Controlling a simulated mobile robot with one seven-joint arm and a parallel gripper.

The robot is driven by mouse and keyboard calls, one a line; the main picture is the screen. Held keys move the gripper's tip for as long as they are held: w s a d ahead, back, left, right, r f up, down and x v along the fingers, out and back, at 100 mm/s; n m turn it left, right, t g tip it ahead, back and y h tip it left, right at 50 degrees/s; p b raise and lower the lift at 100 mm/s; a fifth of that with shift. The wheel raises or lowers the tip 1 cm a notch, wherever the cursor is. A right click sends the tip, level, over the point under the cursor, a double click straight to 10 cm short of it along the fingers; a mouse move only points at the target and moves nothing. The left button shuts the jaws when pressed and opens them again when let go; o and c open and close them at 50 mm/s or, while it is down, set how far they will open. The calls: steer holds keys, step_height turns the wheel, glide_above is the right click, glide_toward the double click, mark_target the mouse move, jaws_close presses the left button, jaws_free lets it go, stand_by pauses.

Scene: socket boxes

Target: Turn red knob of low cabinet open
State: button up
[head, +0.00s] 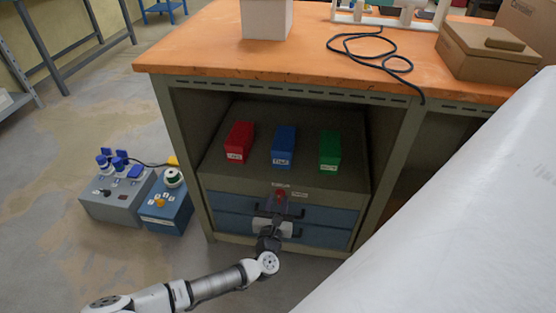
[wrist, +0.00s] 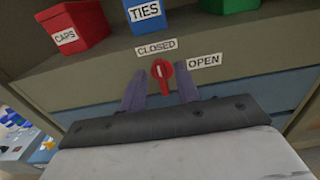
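The red knob (wrist: 162,74) is on the front of the low cabinet (head: 214,172), just under the shelf edge. In the wrist view a "CLOSED" label is above the knob and an "OPEN" label is to its right. The knob's white mark points up, toward "CLOSED". My gripper (wrist: 160,90) is open, with one finger on each side of the knob's lower part and visible gaps between. In the head view the knob (head: 280,195) shows just above my gripper (head: 275,220). Whether the fingers touch the knob cannot be told.
Red (head: 240,142), blue (head: 284,147) and green (head: 330,150) boxes stand on the shelf above. Blue drawers (head: 335,214) with dark handles are below the knob. Grey (head: 117,197) and blue (head: 168,208) socket boxes stand on the floor at left. A white surface (head: 470,220) fills the lower right.

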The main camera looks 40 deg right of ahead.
steer(key=shift+w+d, duration=0.2)
steer(key=shift+d, duration=0.05)
jaws_close()
